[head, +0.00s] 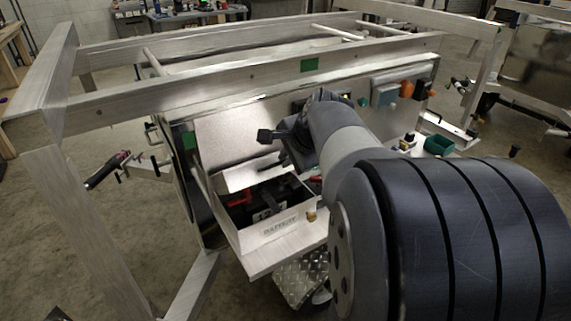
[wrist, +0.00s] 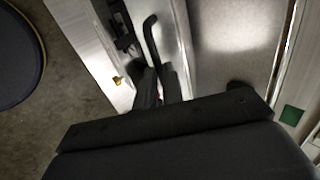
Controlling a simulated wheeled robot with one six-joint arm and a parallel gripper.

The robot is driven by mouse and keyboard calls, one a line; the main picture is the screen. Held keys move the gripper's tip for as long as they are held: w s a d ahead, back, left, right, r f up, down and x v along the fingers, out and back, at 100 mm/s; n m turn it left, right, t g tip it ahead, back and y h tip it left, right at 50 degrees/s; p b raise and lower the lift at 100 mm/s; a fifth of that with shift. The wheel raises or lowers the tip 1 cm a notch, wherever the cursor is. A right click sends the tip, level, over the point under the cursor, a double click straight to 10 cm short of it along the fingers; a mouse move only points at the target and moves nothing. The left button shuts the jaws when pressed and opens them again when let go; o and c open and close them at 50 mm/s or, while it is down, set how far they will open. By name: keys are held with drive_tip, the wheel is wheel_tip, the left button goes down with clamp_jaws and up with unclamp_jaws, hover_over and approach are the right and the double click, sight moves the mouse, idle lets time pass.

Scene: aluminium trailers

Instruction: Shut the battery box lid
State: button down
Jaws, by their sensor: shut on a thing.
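The battery box (head: 287,238) sits on the trailer's front tongue with its inside showing. Its bare metal lid (head: 225,130) stands open, tilted up at the back of the box, with a bent lip along its lower edge. The lid also shows in the wrist view (wrist: 225,40), and the box wall (wrist: 85,40) is at the left there. A dark battery (head: 262,205) with a red part is inside. My gripper (head: 275,148) is at the lid's right side, shut on the lid. My arm and the dark gripper body hide part of the contact.
Trailer frame rails (head: 250,80) run above and behind the box, and a post (head: 85,220) stands at the left. A panel with coloured fittings (head: 395,85) and a green tray (head: 439,145) are to the right. A brass-coloured fitting (head: 311,215) is on the box's right front.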

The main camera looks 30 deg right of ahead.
drive_tip(key=s+f+t+b, duration=0.2)
drive_tip(key=f+b, duration=0.6)
drive_tip(key=b, duration=0.4)
drive_tip(key=s+f+t+b, duration=0.2)
drive_tip(key=f+b, duration=0.6)
drive_tip(key=b, duration=0.5)
drive_tip(key=shift+s+f+t, duration=0.2)
drive_tip(key=shift+f+t, duration=0.15)
drive_tip(key=shift+t, duration=0.25)
drive_tip(key=c, duration=1.5)
unclamp_jaws()
drive_tip(key=shift+d, duration=0.1)
drive_tip(key=shift+c, duration=0.2)
drive_tip(key=shift+r, duration=0.2)
drive_tip(key=shift+r, duration=0.1)
